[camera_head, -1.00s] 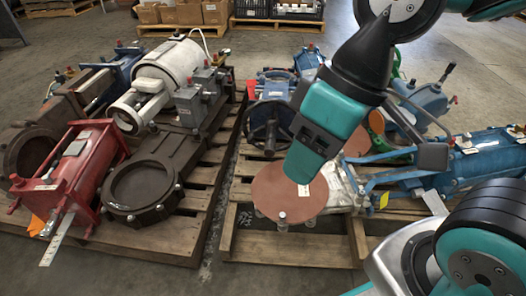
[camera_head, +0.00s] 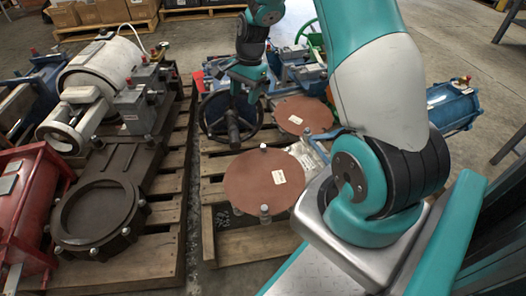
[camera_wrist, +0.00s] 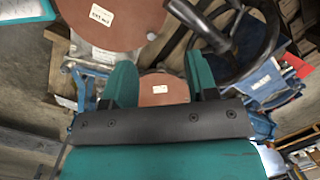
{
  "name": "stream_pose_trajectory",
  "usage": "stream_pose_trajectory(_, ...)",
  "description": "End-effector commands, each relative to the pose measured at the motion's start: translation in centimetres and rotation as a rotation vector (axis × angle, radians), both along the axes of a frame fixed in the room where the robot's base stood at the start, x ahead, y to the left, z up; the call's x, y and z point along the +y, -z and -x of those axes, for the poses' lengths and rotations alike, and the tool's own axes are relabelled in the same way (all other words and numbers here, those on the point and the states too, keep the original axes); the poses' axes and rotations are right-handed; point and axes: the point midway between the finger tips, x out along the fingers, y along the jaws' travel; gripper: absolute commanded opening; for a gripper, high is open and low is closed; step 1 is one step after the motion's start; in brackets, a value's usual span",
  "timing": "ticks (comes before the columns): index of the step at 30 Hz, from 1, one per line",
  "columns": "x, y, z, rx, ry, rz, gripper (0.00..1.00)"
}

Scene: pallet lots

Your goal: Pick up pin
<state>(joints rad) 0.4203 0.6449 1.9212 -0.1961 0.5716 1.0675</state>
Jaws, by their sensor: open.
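Small grey metal pins stand around the front reddish-brown disc (camera_head: 255,185). One pin (camera_head: 265,211) is at its near edge and another pin (camera_head: 263,148) at its far edge. I cannot tell which pin the task names. My gripper (camera_head: 247,82) hangs open and empty above the dark handwheel (camera_head: 204,125) in the head view. In the wrist view my gripper (camera_wrist: 161,82) has its two teal fingers apart, with the farther brown disc (camera_wrist: 160,92) seen between them. The handwheel (camera_wrist: 262,50) is at the upper right there, its thick shaft pointing inward. The front disc (camera_wrist: 120,30) is at the upper left.
The wooden pallets (camera_head: 160,265) stand side by side with a narrow gap. The left one bears a dark ring-shaped casting (camera_head: 95,215), a white motor (camera_head: 100,70) and a red machine (camera_head: 30,205). A blue cylinder (camera_head: 455,105) lies at right. Open floor shows at upper right.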

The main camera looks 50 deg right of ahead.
Motion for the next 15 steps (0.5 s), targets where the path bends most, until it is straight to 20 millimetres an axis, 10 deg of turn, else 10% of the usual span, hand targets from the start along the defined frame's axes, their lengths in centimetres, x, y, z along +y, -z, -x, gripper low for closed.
stream_pose_trajectory(6,-7.8,7.3,0.9,0.081,0.382,0.012,0.53)
stream_pose_trajectory(15,-8.4,13.2,1.1,0.094,0.442,0.014,0.53)
